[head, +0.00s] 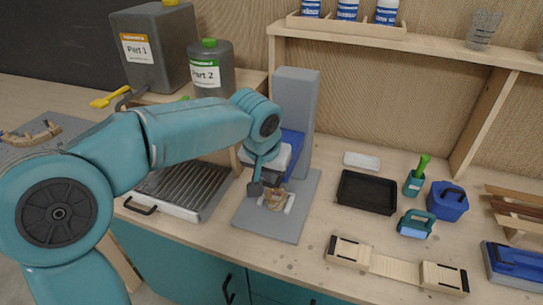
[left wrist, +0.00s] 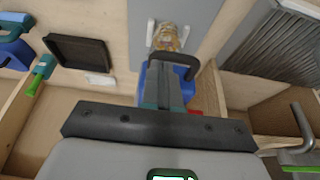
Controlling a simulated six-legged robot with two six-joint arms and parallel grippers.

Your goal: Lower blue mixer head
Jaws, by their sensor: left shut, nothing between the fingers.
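The mixer has a tall grey column (head: 297,105), a blue head (head: 292,143) and a flat grey base plate (head: 285,224). My left wrist hides much of the head, so its tilt is hard to tell. An amber cup (head: 276,199) stands on the plate below the head; it also shows in the left wrist view (left wrist: 165,38). My left gripper (head: 268,184) is shut and empty in front of the head, just above the cup. In the left wrist view its fingertips (left wrist: 164,66) overlap the blue head (left wrist: 188,88), beside a black handle (left wrist: 208,70); contact is unclear.
A black tray (head: 367,193), green brush holder (head: 413,186) and blue box (head: 448,203) stand to the right. A wooden form (head: 395,265) lies in front. A ribbed metal tray (head: 180,187) is at left. Jugs labelled Part 1 (head: 155,48) and Part 2 (head: 211,70) stand behind my arm.

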